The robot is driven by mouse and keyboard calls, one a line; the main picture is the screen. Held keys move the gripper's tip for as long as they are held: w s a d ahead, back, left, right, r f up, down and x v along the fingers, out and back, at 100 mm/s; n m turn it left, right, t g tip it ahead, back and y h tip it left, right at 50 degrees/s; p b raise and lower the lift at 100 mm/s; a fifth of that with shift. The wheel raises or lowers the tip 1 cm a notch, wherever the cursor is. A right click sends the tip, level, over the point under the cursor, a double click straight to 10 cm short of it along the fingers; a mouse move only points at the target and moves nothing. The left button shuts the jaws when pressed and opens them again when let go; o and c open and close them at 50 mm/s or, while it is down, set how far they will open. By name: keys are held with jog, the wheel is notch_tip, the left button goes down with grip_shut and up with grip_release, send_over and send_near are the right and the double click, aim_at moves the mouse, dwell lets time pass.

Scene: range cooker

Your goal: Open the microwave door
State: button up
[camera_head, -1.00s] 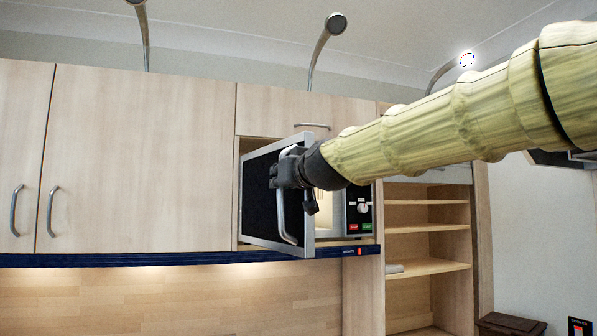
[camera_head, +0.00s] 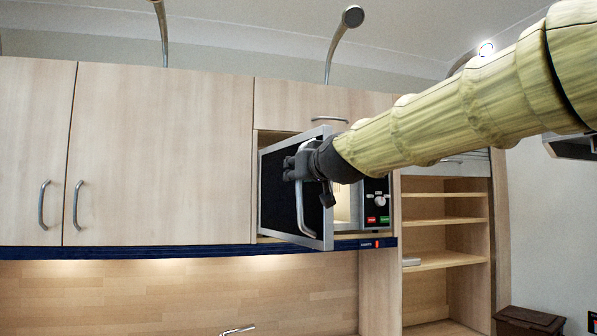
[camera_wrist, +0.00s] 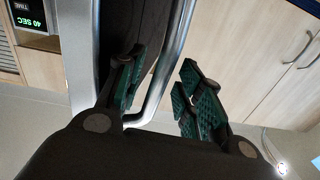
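The microwave (camera_head: 376,203) sits in an open cabinet niche. Its door (camera_head: 274,203), dark with a silver frame, stands swung outward, and a lit interior shows behind its edge. The curved silver door handle (camera_head: 302,211) is on the door's outer face. My gripper (camera_head: 291,170) is at the upper part of the handle. In the wrist view, the green-padded fingers of my gripper (camera_wrist: 163,88) are spread apart, with the handle (camera_wrist: 168,75) passing between them. Gaps show beside the bar, so the fingers do not look clamped on it.
Closed wooden cabinets (camera_head: 160,155) with bar handles are left of the microwave. Open shelves (camera_head: 445,225) are to the right. A blue rail (camera_head: 130,252) runs below the cabinets. Lamps (camera_head: 352,17) arch above. Free space lies in front of the door.

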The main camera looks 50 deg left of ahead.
jog(key=v, duration=1.2)
dwell(0.6)
